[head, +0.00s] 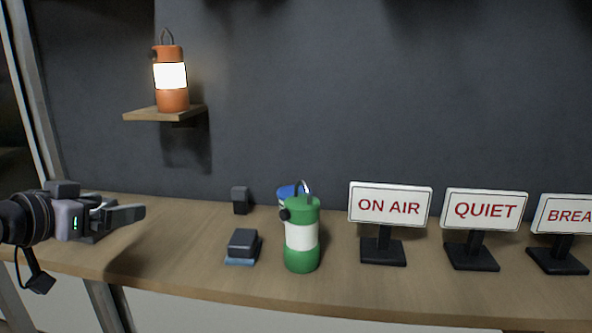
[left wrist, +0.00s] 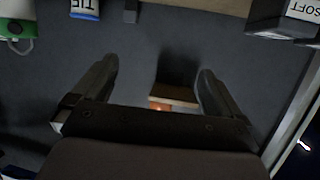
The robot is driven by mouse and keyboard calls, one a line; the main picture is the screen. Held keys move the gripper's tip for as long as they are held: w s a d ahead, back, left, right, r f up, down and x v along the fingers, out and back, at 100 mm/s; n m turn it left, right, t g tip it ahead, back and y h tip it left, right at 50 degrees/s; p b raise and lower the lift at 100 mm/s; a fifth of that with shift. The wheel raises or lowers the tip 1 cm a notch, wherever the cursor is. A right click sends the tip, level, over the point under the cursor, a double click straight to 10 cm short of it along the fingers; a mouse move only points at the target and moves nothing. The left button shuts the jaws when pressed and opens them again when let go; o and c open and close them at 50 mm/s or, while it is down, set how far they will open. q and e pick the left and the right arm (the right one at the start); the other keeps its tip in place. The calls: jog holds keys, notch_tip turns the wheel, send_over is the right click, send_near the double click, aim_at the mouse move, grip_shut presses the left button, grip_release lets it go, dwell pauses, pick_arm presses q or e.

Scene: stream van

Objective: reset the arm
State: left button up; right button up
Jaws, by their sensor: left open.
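My left gripper (head: 128,213) is at the left end of the wooden counter, pointing right, in the head view. It is apart from the lanterns and signs. In the left wrist view its two fingers (left wrist: 157,75) stand wide apart with nothing held between them. Part of a wooden shelf (left wrist: 178,93) with an orange glow shows beyond the fingers. My right gripper is in neither view.
A lit orange lantern (head: 171,90) stands on a wall shelf (head: 150,115). A green lantern (head: 302,250) stands on the counter (head: 190,255), partly hiding a blue object (head: 287,192). Signs reading ON AIR (head: 389,206) and QUIET (head: 484,210) stand to its right.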

pick_arm(q)
jog(key=s+d+f+g+y, duration=0.15)
jog(key=s+f, duration=0.25)
jog(key=f, duration=0.4)
jog(key=s+d+f+g, duration=0.2)
jog(key=s+d+f, duration=0.1)
jog(key=f, duration=0.4)
jog(key=s+d+f+g, duration=0.2)
jog(key=s+d+f, duration=0.15)
jog(key=f, duration=0.45)
jog(key=s+d+f+n+g+y, duration=0.1)
jog(key=s+d+f+g, duration=0.1)
jog(key=s+f, duration=0.5)
jog(key=s+d+f+g, duration=0.2)
jog(key=s+f+g, duration=0.1)
jog(key=s, duration=0.9)
jog(key=w+d+f+t+h+p, duration=0.1)
jog(key=w+d+f+t+p, duration=0.1)
jog(key=w+f+t, duration=0.4)
jog(key=shift+w+d+t+p, duration=0.15)
jog(key=shift+w+t+p, duration=0.15)
jog(key=shift+t+p, duration=0.35)
jog(key=shift+h, duration=0.25)
